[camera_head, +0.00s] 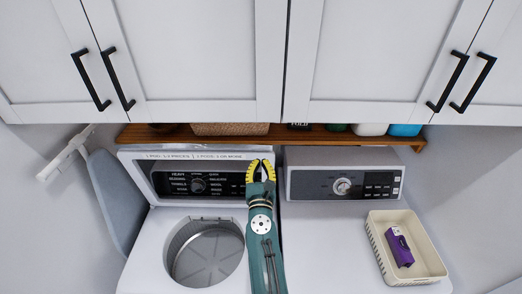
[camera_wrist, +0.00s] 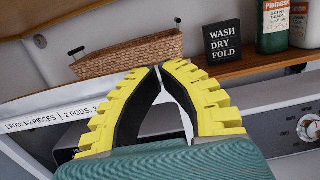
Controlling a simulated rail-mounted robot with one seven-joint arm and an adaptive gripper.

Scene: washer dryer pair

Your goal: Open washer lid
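The white washer (camera_head: 135,260) stands at the left in the head view. Its round metal drum (camera_head: 205,258) is in plain sight through the top opening. A white-framed upright panel (camera_head: 135,165) with a dark face, a knob and lettering stands behind the opening. I cannot tell whether part of it is the raised lid. Its lettered upper strip also shows in the wrist view (camera_wrist: 35,122). My gripper (camera_head: 262,162) points up at the right end of this panel. In the wrist view its yellow fingertips (camera_wrist: 159,68) come together, with nothing held between them.
The dryer (camera_head: 315,250) stands close on the right, with a cream basket (camera_head: 440,262) holding a purple item (camera_head: 400,250). A wooden shelf (camera_head: 290,137) and white cabinets (camera_head: 190,50) hang above. An ironing board (camera_head: 112,195) leans at the left. A wicker basket (camera_wrist: 130,58) sits on the shelf.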

